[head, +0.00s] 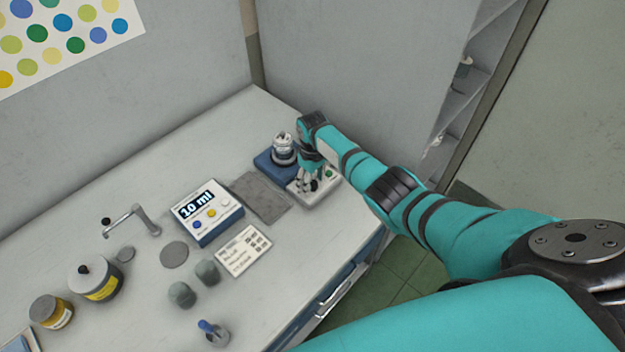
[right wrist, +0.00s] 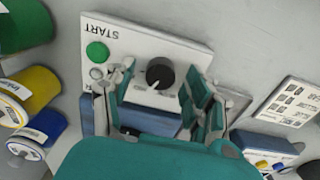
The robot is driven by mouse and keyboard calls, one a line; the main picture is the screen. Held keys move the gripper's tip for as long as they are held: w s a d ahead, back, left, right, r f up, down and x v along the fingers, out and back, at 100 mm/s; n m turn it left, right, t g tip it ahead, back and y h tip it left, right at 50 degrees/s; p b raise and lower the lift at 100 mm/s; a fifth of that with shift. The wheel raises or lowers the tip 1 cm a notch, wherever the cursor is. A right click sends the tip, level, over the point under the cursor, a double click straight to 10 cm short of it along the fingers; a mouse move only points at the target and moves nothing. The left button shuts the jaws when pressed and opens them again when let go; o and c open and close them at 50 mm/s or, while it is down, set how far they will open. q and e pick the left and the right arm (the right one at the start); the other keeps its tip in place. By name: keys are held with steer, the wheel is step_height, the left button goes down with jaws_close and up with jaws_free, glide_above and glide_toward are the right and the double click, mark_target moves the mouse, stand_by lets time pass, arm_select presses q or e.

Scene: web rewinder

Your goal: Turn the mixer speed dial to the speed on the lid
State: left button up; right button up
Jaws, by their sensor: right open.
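The mixer shows in the head view with a blue base (head: 264,163) and a pale control panel (head: 325,188). A jar with a pale lid (head: 283,138) stands on the base; I cannot read any speed on the lid. In the right wrist view the panel carries a black round speed dial (right wrist: 160,73) with a white mark, and a green START button (right wrist: 97,52). My right gripper (head: 309,184) is over the panel. Its open fingers (right wrist: 157,92) stand on either side of the dial, with visible gaps. My left gripper is not in view.
A dispenser reading "10 ml" (head: 208,212), a grey mat (head: 262,197) and a printed card (head: 243,250) lie left of the mixer. Jars (head: 95,278) and small grey cups (head: 182,294) stand nearer the left. In the right wrist view, coloured containers (right wrist: 36,92) line the left edge.

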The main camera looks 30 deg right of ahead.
mark_target(313, 183)
step_height(313, 183, up, 12)
stand_by(0.6)
